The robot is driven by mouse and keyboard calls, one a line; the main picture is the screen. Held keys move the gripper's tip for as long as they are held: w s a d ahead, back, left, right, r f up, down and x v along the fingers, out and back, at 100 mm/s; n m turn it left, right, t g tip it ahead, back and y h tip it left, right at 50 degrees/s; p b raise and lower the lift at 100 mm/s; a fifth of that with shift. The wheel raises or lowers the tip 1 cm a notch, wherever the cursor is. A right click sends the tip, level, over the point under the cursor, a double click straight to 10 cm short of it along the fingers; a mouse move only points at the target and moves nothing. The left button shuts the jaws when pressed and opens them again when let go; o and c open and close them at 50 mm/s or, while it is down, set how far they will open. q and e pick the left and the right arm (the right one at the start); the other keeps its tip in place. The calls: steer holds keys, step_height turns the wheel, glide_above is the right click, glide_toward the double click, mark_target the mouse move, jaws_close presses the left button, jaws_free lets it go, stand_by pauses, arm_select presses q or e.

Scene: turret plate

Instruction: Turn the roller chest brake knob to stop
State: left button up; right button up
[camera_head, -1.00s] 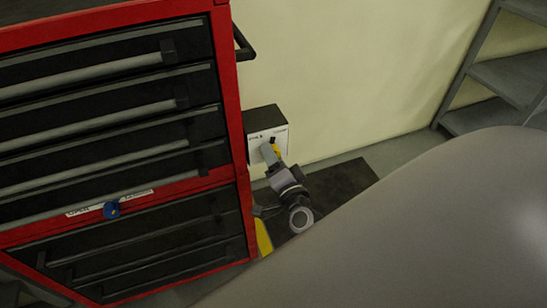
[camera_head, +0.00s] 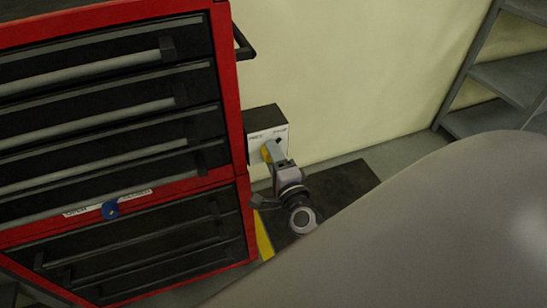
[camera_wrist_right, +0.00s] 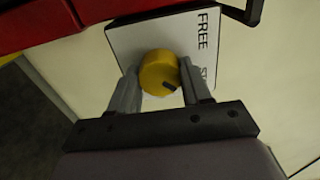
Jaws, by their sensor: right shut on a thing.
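The yellow brake knob (camera_wrist_right: 158,72) sits on a white plate (camera_wrist_right: 127,38) in the right wrist view. My right gripper (camera_wrist_right: 160,84) is shut on the knob, one finger on each side. A short dark mark on the knob's face points to the lower right. The plate reads "FREE" (camera_wrist_right: 208,30); a second label starting with "S" is partly hidden by a finger. In the head view the right gripper (camera_head: 269,152) is at the front of the dark-topped box (camera_head: 263,118), with a bit of yellow knob (camera_head: 266,155) showing beside it. My left gripper is not in view.
The red roller chest (camera_head: 242,120) with dark drawers stands left of the box. A black side handle (camera_head: 243,42) juts out above the box. Grey shelves (camera_head: 500,75) stand at the far right.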

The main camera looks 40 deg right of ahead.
steer(key=o, duration=1.1)
steer(key=shift+c, duration=0.2)
steer(key=v, duration=0.7)
steer(key=shift+s, duration=0.1)
steer(key=s+a+f+n+g+y+p, duration=0.1)
steer(key=s+a+f+n+g+y, duration=0.2)
steer(key=s+n, duration=0.3)
steer(key=s+a+f+n+g+y+p, duration=0.2)
steer(key=s+a+f+n+g+y, duration=0.1)
steer(key=n, duration=1.4)
steer(key=s+a+f+g, duration=0.1)
steer(key=s, duration=0.1)
steer(key=shift+s+a+f+y, duration=0.3)
steer(key=shift+s+a+f, duration=0.05)
steer(key=shift+a, duration=0.05)
